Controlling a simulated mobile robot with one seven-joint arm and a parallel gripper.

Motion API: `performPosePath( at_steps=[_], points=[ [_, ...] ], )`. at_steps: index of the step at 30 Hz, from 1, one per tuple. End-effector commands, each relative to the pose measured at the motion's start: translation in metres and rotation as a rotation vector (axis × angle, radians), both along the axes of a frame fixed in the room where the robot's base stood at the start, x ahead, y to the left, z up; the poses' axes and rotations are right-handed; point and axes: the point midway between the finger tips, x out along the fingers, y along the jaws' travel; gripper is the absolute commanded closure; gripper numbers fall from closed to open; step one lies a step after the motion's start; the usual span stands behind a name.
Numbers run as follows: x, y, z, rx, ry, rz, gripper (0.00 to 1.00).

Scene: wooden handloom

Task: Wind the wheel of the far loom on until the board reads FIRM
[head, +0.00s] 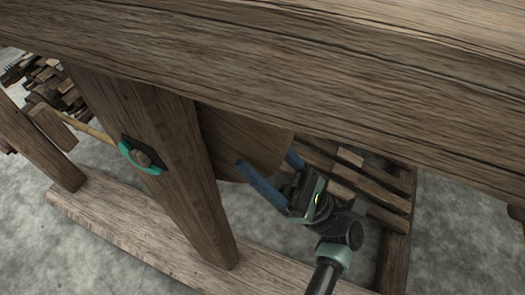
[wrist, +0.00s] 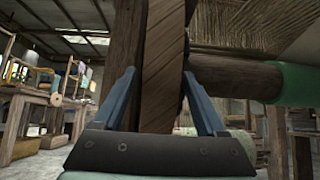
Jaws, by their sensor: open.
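The wooden wheel (head: 245,140) of the loom is a round disc, partly hidden behind a post and the top beam in the head view. In the wrist view the wheel (wrist: 162,70) shows edge-on as an upright wooden band. My gripper (head: 267,160) is open, with one blue finger on each side of the wheel's lower rim. In the wrist view my gripper (wrist: 158,74) straddles the rim; whether either finger touches it I cannot tell. No board with a reading is in view.
A thick top beam (head: 300,75) and a slanting post (head: 165,170) stand close to my arm. A slatted wooden frame (head: 375,190) is to the right. A round beam (wrist: 225,76) with green wrapping (wrist: 295,82) lies right of the wheel. Wooden stands (wrist: 40,105) fill the left.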

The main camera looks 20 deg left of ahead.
Motion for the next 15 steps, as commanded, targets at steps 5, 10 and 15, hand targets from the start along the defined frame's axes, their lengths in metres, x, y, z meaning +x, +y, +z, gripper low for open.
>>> performPosePath(
  at_steps=[5,10,15],
  points=[
    [0.0000,-0.0002,-0.0002,0.000,0.000,0.000,0.53],
    [0.0000,-0.0003,-0.0003,0.000,0.000,0.000,0.84],
    [0.0000,-0.0004,-0.0004,0.000,0.000,0.000,1.00]
  ],
)
